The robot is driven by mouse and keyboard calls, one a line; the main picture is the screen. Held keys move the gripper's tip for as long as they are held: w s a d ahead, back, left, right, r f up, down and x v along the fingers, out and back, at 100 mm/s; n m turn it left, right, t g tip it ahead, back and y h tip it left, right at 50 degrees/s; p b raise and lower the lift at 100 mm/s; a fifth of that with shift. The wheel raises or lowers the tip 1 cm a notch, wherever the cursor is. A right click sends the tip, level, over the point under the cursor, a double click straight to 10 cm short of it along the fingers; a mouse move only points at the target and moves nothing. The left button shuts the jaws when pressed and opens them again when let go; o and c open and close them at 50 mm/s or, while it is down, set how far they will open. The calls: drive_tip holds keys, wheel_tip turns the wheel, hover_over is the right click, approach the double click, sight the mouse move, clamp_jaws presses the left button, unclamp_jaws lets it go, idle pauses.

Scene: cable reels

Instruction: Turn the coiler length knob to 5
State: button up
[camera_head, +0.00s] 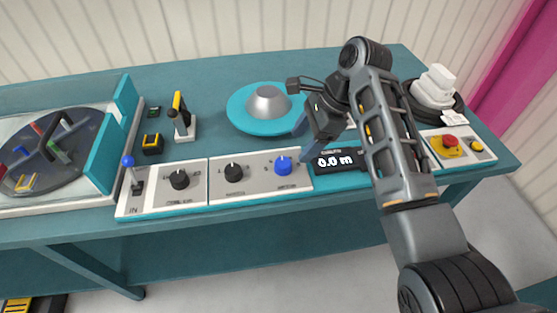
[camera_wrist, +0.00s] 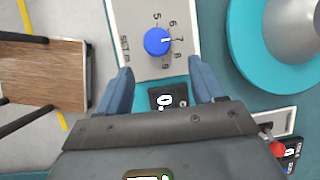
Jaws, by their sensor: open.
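The blue length knob (camera_head: 283,164) sits on a light panel at the front of the bench. It also shows in the wrist view (camera_wrist: 157,41), with a number scale around it including 5, 6, 7, 8 and 9. Its white pointer mark is towards the 7. My gripper (camera_wrist: 161,82) is open and empty, with blue fingers spread apart; in the wrist view the knob lies beyond the fingertips, near the middle of the gap. In the head view my gripper (camera_head: 303,137) hangs above and just right of the knob, apart from it.
A display (camera_head: 338,162) reads 0.0 m. Two black knobs (camera_head: 179,180) (camera_head: 234,172) and a blue-topped lever (camera_head: 128,162) stand left. A teal disc with a grey cone (camera_head: 268,103) lies behind. A red button (camera_head: 449,141) is at the right.

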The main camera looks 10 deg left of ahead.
sight(284, 162)
drive_tip(key=shift+g+h, duration=0.3)
drive_tip(key=shift+g, duration=0.1)
drive_tip(key=x, duration=0.5)
drive_tip(key=a+x, duration=0.1)
drive_tip(key=x, duration=0.1)
drive_tip(key=shift+a+r, duration=0.1)
drive_tip(key=shift+a, duration=0.1)
drive_tip(key=shift+c, duration=0.3)
drive_tip(key=c, duration=1)
